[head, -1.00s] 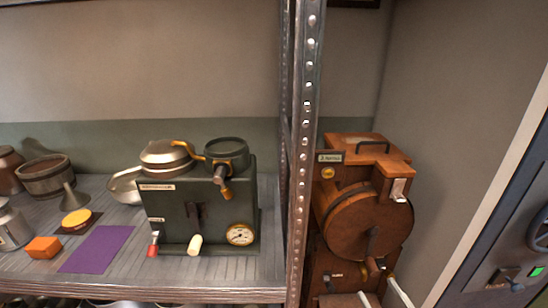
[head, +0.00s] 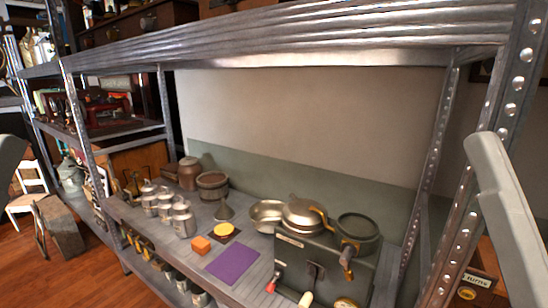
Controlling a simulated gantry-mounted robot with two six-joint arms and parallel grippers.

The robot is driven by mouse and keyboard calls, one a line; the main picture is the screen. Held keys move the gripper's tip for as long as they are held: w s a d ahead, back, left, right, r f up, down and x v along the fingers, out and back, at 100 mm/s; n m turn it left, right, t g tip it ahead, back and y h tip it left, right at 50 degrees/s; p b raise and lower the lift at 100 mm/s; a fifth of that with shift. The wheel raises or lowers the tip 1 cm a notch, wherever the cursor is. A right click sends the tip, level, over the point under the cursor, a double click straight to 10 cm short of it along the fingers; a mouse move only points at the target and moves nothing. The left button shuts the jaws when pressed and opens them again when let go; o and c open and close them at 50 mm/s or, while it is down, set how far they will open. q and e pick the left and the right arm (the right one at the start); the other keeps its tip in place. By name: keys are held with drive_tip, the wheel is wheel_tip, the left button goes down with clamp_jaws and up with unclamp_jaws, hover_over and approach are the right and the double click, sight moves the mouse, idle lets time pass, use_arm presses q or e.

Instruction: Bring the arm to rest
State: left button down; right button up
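A pale grey link of my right arm (head: 505,205) stands up at the right edge of the head view, in front of the metal shelf post. A small grey piece at the left edge (head: 8,152) looks like part of my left arm. The fingers of both grippers are outside the view, so what they hold is hidden.
A metal shelf (head: 150,232) holds a dark green machine (head: 305,262), a purple mat (head: 232,264), an orange block (head: 201,244), a wooden tub (head: 212,186) and several metal canisters (head: 183,220). A white chair (head: 28,190) stands on open wooden floor (head: 85,285) at left.

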wheel_tip(320, 180, up, 37)
drive_tip(key=m+h+p, duration=0.1)
drive_tip(key=m+p, duration=0.1)
drive_tip(key=p, duration=3.6)
drive_tip(key=shift+w+d+m, duration=0.35)
drive_tip(key=shift+m, duration=0.05)
